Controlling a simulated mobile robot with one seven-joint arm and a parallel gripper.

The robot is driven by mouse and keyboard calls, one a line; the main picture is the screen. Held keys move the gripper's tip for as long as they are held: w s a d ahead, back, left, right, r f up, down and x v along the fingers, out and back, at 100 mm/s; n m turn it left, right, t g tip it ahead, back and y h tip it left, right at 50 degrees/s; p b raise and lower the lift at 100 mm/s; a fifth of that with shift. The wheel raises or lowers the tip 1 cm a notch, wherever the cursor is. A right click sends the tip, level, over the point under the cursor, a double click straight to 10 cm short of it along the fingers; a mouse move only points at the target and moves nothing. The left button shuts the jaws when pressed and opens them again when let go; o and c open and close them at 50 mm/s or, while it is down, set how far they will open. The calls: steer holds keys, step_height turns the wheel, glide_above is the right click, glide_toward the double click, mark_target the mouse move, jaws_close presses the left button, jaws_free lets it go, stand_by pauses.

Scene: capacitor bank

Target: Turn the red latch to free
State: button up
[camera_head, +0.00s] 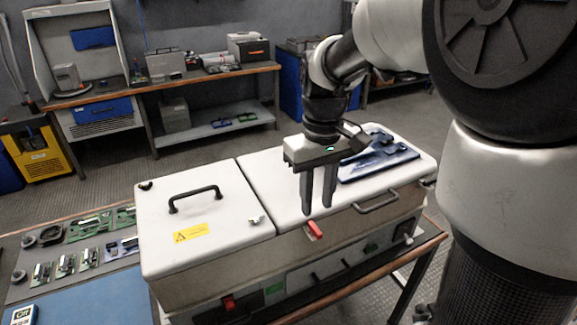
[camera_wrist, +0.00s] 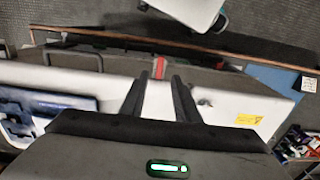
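The red latch (camera_head: 314,229) is a small red tab at the front edge of the right white lid (camera_head: 285,205) of the cabinet. In the wrist view the red latch (camera_wrist: 159,67) lies just past the fingertips, in line with the gap between them. My gripper (camera_head: 318,211) points down over the lid's front edge, close behind and above the latch. Its two dark fingers are apart with nothing between them, also in the wrist view (camera_wrist: 160,82). I cannot tell whether a fingertip touches the latch or lid.
A black handle (camera_head: 195,196) and yellow warning label (camera_head: 190,233) are on the left lid. A grey handle (camera_head: 377,203) stands at the right lid's front. A blue tray (camera_head: 378,160) lies on the right lid. Another red part (camera_head: 229,303) is on the lower front. Circuit boards (camera_head: 64,265) lie left.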

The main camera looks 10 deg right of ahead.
mark_target(315, 227)
step_height(315, 227, down, 7)
steer(key=shift+r+b, duration=0.2)
steer(key=shift+b, duration=0.1)
jaws_close()
